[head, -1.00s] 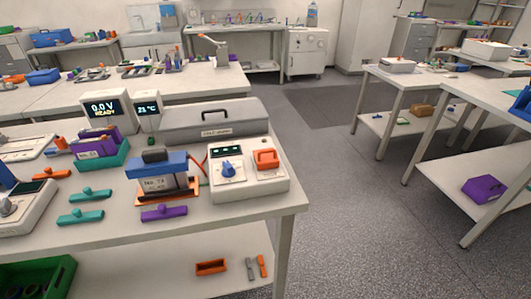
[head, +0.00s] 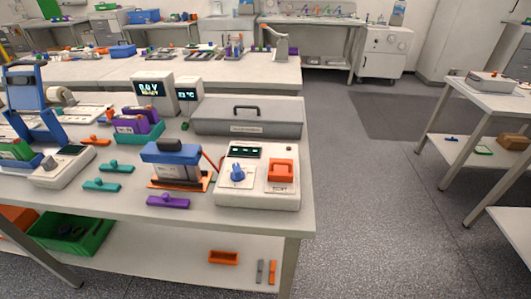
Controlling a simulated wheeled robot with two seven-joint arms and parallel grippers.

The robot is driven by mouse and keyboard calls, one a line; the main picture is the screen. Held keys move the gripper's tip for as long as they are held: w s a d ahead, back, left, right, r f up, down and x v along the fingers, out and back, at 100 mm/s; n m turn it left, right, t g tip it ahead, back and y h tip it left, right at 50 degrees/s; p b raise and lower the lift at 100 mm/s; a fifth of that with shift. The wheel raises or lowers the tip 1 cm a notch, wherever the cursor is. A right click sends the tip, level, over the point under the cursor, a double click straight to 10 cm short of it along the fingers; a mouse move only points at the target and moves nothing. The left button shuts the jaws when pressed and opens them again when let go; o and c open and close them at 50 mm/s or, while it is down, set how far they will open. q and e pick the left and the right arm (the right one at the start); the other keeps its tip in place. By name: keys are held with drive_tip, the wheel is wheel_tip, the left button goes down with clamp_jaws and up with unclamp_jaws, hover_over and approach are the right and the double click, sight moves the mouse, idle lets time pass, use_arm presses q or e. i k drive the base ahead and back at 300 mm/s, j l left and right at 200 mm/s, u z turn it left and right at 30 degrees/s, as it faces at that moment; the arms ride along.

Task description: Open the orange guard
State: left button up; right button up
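The orange guard (head: 282,170) sits on the right part of the top face of a white control box (head: 258,193), near the right end of the front bench. It looks closed, lying over its spot on the panel; what is under it is hidden. A blue knob (head: 237,173) and a small dark display (head: 245,151) are to its left on the same box. Neither of my grippers is in the head view.
A battery block with a blue top (head: 172,152) stands left of the box, with a red cable between them. A grey lidded case (head: 248,122) lies behind. A purple clamp (head: 168,201) lies in front. Floor right of the bench (head: 375,210) is clear.

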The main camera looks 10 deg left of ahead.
sight(280, 169)
drive_tip(key=l+u, duration=0.45)
drive_tip(key=l, duration=0.25)
drive_tip(key=l+u, duration=0.4)
drive_tip(key=l, duration=0.35)
drive_tip(key=k+l+u, duration=0.15)
drive_tip(key=l+u, duration=0.3)
drive_tip(key=l, duration=0.25)
drive_tip(key=i+l+u, duration=0.2)
drive_tip(key=l+u, duration=0.25)
drive_tip(key=l, duration=0.25)
drive_tip(key=i+l+u, duration=0.15)
drive_tip(key=l+u, duration=0.3)
drive_tip(key=l, duration=0.3)
drive_tip(key=l+u, duration=0.45)
drive_tip(key=l, duration=0.25)
drive_tip(key=k+l+u, duration=0.15)
drive_tip(key=l+u, duration=0.3)
drive_tip(key=l, duration=0.3)
